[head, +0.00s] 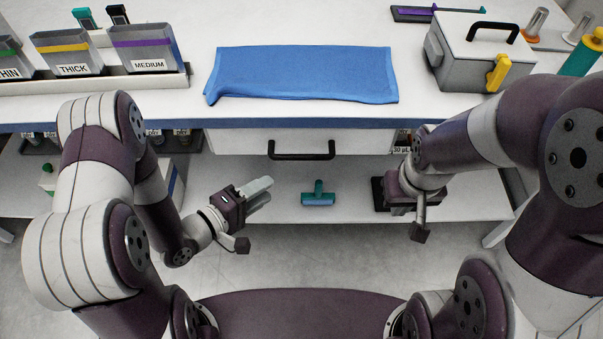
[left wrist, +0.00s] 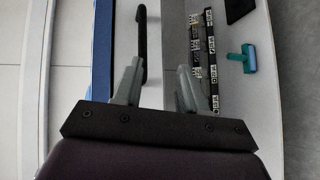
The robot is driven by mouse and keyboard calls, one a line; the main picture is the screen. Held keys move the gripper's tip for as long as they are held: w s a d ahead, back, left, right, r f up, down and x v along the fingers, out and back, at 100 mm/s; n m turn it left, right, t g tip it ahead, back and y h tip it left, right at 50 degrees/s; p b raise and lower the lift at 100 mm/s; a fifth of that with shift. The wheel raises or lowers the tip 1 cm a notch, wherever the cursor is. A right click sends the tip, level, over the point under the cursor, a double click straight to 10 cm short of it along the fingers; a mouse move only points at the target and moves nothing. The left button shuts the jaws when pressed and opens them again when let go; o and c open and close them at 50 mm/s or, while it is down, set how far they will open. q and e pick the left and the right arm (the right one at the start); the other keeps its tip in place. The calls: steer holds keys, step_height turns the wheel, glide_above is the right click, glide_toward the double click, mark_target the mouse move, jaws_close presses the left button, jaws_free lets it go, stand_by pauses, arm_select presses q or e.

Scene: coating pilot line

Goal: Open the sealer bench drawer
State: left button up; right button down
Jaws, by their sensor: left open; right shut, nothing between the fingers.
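The sealer bench drawer (head: 235,141) has a plain white front under the bench top and looks shut. Its black bar handle (head: 302,155) is at the middle of the front and also shows in the left wrist view (left wrist: 142,45). My left gripper (head: 263,190) is open and empty, below and left of the handle, not touching it. In the left wrist view its two grey fingers (left wrist: 158,88) point toward the handle, which lies ahead, nearer the left finger. My right gripper (head: 393,193) is to the right, below the bench edge; its fingertips are mostly hidden.
A blue cloth (head: 303,74) lies on the bench top (head: 205,112) above the drawer. Labelled bins (head: 146,50) stand at left, a grey sealer box (head: 470,55) at right. A teal roller (head: 318,195) lies on the lower shelf (head: 345,206) below the handle.

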mark_target(303, 157)
arm_select(q)
steer(key=shift+n+t+h, duration=0.4)
steer(key=shift+n, duration=0.4)
steer(key=x, duration=0.4)
steer(key=r+x, duration=0.1)
steer(key=x, duration=0.3)
steer(key=b+x, duration=0.1)
steer(key=x, duration=0.4)
steer(key=shift+w+a+r, duration=0.1)
steer(key=shift+w+r, duration=0.25)
steer(key=shift+r, duration=0.05)
jaws_close()
